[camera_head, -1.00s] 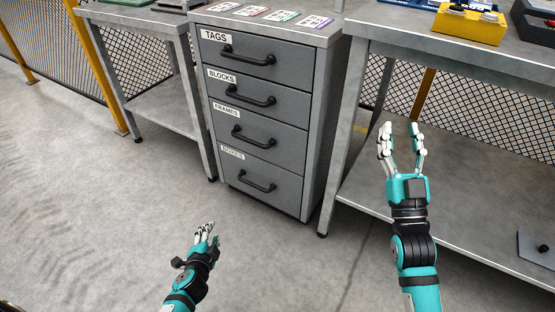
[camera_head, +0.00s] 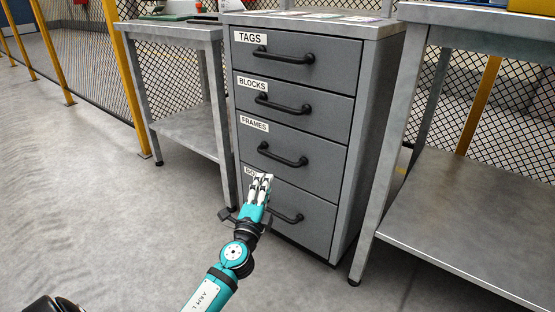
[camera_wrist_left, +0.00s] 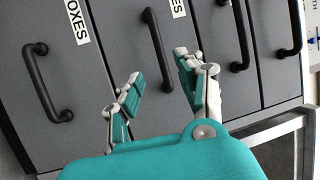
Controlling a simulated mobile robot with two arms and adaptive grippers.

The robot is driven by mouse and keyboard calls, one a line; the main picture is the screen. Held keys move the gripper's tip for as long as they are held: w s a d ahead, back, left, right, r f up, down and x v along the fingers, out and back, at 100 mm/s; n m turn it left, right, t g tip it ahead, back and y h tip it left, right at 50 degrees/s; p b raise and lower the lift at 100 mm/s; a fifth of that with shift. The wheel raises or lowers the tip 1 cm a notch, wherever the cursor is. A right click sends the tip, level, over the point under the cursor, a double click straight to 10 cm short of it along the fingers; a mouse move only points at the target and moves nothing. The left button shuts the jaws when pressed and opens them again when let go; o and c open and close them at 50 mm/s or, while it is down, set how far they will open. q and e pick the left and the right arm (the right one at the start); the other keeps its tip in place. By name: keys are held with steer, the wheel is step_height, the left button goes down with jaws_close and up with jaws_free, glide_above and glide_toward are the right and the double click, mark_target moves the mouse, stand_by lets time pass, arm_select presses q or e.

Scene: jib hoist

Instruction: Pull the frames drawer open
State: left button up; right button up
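The grey cabinet's frames drawer (camera_head: 325,172) is the third one down, with a white FRAMES label (camera_head: 254,123) and a black bar handle (camera_head: 282,156). Its face is flush with the drawers around it. My left gripper (camera_head: 263,178) is just below and left of that handle in the head view and covers part of the BOXES label. In the left wrist view the gripper (camera_wrist_left: 160,80) is open, its two fingers apart, with the frames handle (camera_wrist_left: 155,50) lined up beyond the gap. I cannot tell whether they touch. My right gripper is not in view.
The tags drawer (camera_head: 270,48) and blocks drawer (camera_head: 330,112) above are shut, and so is the boxes drawer (camera_head: 318,222) below. Metal tables stand left (camera_head: 165,30) and right (camera_head: 460,16) of the cabinet. The floor (camera_head: 110,210) in front is clear.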

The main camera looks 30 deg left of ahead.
mark_target(276, 158)
arm_select(q)
steer(key=b+x, duration=0.2)
steer(key=x, duration=1)
steer(key=shift+w+a, duration=0.1)
jaws_close()
